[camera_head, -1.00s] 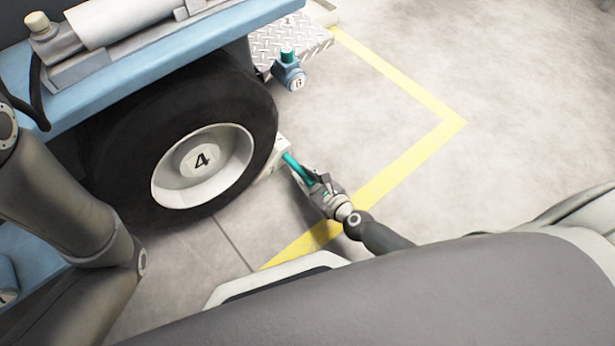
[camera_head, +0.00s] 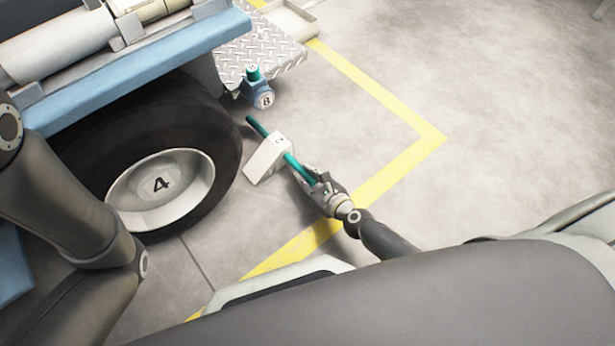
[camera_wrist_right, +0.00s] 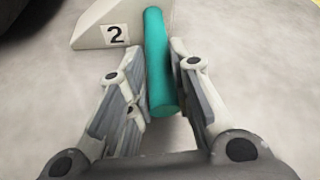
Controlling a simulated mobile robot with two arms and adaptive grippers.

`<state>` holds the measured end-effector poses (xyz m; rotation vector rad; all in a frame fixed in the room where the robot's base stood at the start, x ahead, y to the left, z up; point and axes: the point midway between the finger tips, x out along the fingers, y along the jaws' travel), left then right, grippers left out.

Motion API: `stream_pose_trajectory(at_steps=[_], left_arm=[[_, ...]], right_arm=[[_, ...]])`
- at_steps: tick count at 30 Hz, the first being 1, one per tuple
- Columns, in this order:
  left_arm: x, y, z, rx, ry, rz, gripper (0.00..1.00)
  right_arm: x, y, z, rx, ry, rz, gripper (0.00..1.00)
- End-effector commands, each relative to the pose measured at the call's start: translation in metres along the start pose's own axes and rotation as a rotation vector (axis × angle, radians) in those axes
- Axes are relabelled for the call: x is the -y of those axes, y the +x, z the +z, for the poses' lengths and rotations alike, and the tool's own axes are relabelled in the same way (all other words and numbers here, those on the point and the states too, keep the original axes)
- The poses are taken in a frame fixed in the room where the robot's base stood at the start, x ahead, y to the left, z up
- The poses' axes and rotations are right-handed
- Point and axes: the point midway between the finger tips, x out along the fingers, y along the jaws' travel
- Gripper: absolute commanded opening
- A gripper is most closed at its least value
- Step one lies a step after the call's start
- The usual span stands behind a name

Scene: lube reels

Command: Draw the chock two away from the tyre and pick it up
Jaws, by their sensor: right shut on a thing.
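The white wedge chock (camera_head: 266,157) stands on the floor to the right of the tyre (camera_head: 222,135), with a visible gap between them. A teal bar (camera_head: 290,160) runs through or along the chock and sticks out on both sides. In the right wrist view the chock (camera_wrist_right: 92,30) carries a label "2", and the teal bar (camera_wrist_right: 160,75) lies between my fingers. My right gripper (camera_head: 308,178) is shut on the near end of the teal bar. My left arm shows at the left edge of the head view; its gripper is out of view.
A yellow floor line (camera_head: 390,175) runs around this area. The floor to the right is clear.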

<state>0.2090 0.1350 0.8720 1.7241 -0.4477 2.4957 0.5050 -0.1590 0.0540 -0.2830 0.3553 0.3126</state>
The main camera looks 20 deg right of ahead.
Motion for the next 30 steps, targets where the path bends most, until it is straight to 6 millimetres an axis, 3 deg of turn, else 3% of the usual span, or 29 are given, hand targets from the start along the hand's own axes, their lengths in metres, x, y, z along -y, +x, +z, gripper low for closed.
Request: stream_pose_trajectory(at_steps=[1,8,9,15,30], left_arm=[[-0.0005,-0.0025,-0.0008,0.0,0.0,0.0,0.45],[-0.0006,-0.0033,-0.0011,0.0,0.0,0.0,0.45],[-0.0006,-0.0034,-0.0012,0.0,0.0,0.0,0.45],[-0.0006,-0.0038,-0.0015,0.0,0.0,0.0,0.45],[0.0,-0.0045,-0.0012,0.001,0.0,-0.003,0.45]], right_arm=[[-0.0076,0.0083,0.0076,0.014,0.028,-0.006,0.0],[-0.007,0.0087,0.0065,0.013,0.028,-0.007,0.0],[-0.0069,0.0088,0.0064,0.013,0.028,-0.008,0.22],[-0.008,0.009,0.0073,0.015,0.028,-0.005,0.46],[-0.0084,0.0016,0.0072,0.018,0.024,-0.002,0.46]])
